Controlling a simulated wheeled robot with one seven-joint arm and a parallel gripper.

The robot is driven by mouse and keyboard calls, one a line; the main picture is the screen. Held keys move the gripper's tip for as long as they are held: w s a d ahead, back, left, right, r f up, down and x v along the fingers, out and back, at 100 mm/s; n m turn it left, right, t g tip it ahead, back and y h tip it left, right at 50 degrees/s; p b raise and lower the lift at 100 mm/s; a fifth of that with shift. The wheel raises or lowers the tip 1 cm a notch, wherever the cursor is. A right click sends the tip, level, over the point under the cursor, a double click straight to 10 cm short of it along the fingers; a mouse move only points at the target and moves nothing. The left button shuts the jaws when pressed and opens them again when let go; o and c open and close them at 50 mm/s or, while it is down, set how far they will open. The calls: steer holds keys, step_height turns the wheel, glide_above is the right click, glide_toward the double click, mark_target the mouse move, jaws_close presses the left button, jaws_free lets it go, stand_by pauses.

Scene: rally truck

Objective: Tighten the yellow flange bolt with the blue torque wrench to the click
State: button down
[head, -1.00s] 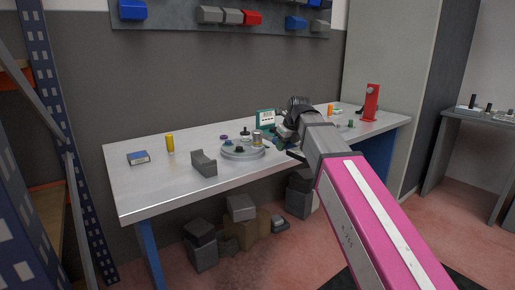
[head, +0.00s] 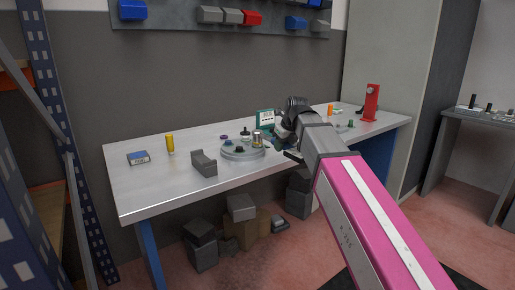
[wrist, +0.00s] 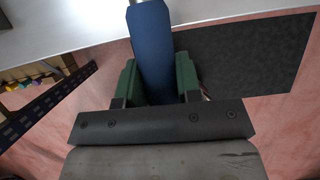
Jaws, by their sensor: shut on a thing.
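A round grey flange (head: 243,153) lies on the workbench, with several small coloured bolts on top, one black (head: 245,134). A silver upright cylinder (head: 257,138), looking like a socket, stands at its right side. No yellow bolt can be made out; the socket may cover it. In the wrist view my gripper (wrist: 158,82) has its green fingers shut on the blue handle of the torque wrench (wrist: 151,45). The wrench's far end runs out of the top of that view. In the head view my gripper (head: 284,140) is just right of the flange, and the arm hides most of the wrench.
A grey block (head: 204,164), a blue box (head: 138,158) and a yellow cylinder (head: 170,144) stand on the left of the workbench (head: 140,197). A teal-framed display (head: 265,120) is behind the flange. A red stand (head: 371,103) is at the right. The bench's front left is clear.

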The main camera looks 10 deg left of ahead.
steer(key=shift+s+a+m, duration=0.2)
steer(key=shift+a+m, duration=0.1)
steer(key=shift+a, duration=0.05)
steer(key=shift+w+d+n, duration=0.55)
steer(key=shift+w+n, duration=0.05)
steer(key=shift+w, duration=0.1)
stand_by(0.9)
steer(key=c, duration=1.8)
jaws_free()
jaws_close()
steer(key=shift+w+d, duration=0.1)
steer(key=shift+d, duration=0.2)
